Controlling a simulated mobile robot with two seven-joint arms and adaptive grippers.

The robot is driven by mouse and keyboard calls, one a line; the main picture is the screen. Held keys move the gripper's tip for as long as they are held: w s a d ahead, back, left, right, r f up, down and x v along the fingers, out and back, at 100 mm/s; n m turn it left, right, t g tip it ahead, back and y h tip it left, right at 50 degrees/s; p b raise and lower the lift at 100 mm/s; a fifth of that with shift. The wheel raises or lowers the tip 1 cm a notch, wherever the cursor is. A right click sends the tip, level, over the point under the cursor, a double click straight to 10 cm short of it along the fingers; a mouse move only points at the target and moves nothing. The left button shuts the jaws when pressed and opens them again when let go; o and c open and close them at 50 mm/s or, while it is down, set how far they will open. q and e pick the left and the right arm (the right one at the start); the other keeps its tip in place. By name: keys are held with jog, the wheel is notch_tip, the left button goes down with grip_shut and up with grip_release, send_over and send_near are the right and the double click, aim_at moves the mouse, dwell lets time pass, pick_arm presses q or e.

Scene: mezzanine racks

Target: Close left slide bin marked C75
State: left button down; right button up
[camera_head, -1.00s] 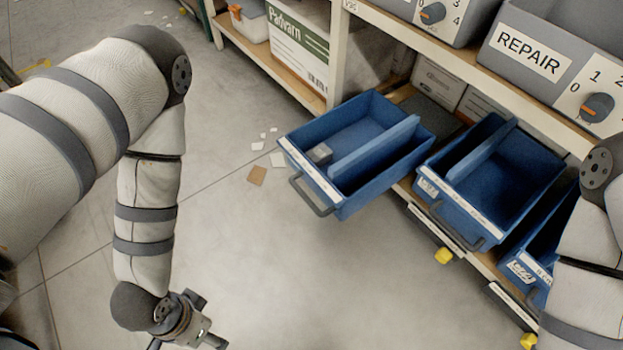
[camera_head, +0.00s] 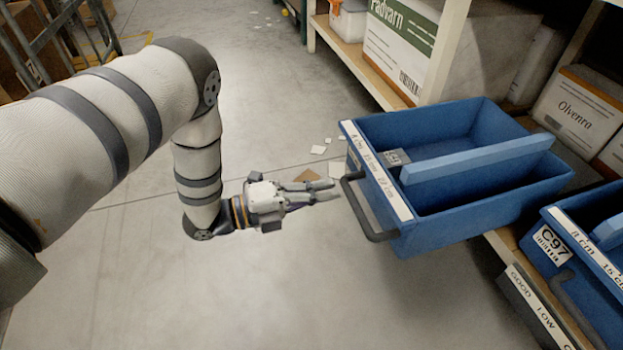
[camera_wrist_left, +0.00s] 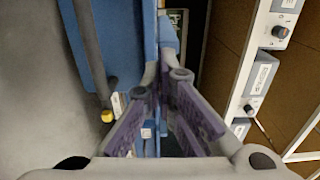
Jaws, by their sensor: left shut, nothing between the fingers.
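The left blue slide bin (camera_head: 420,215) is pulled well out from its shelf in the head view. It has a divider, a white measuring strip and a dark handle (camera_head: 368,222) on its front. The code on its front is too small to read. A small grey block (camera_head: 396,157) lies inside. My left gripper (camera_head: 334,190) is shut and empty, its fingertips pointing right, close to the handle; I cannot tell whether they touch. The wrist view shows the fingers (camera_wrist_left: 165,80) in front of blue bin surfaces (camera_wrist_left: 150,45). My right gripper is not in view.
A second blue bin, marked C97 (camera_head: 590,270), sits at the right, close beside the first. Cartons (camera_head: 575,105) stand on the shelf behind. A rack upright (camera_head: 447,50) rises behind the left bin. Paper scraps (camera_head: 318,149) lie on the otherwise open floor.

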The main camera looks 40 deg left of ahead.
pick_arm(q)
jog(key=b, duration=0.2)
send_over(358, 209)
jog(key=s, duration=0.1)
jog(key=shift+w, duration=0.45)
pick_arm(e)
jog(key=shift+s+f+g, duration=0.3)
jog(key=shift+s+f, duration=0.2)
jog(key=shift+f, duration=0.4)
